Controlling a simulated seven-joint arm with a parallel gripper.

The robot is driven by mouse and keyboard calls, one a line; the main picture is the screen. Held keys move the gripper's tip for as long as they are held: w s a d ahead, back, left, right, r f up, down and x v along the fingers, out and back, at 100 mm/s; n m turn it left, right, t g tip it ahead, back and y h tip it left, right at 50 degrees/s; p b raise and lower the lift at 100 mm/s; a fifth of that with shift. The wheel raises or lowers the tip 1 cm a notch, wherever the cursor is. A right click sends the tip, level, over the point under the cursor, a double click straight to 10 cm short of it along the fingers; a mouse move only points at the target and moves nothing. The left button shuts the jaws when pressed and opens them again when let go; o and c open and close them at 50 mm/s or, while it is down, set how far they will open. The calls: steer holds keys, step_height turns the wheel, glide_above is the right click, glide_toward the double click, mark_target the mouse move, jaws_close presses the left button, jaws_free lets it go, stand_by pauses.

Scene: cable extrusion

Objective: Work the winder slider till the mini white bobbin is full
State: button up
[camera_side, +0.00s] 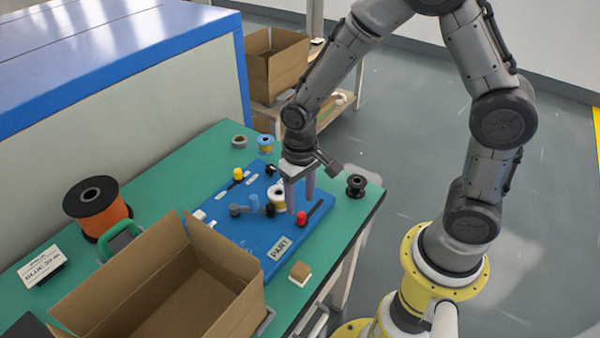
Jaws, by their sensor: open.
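My gripper (300,195) points down over the right part of the blue winder board (225,233). It is open, with its two fingers apart. A white bobbin with yellow on it (277,196) sits on the board just left of the fingers, partly hidden behind them. A red knob (301,218) stands at the near end of a dark slot (315,210), just below the fingertips. A yellow knob (238,174) stands by another slot at the board's far side. I cannot tell which knob is the winder slider, nor how full the bobbin is.
An open cardboard box (185,290) stands at the near left of the green table (170,172). An orange spool (98,207) stands at the left. A black spool (356,186) stands near the right edge. Small reels (265,143) sit at the back.

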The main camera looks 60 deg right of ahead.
mark_target(301, 214)
step_height(301, 214, up, 9)
stand_by(0.3)
steer(key=f, duration=1.4)
steer(key=shift+d, duration=0.2)
steer(key=shift+c, duration=0.2)
jaws_close()
stand_by(1.1)
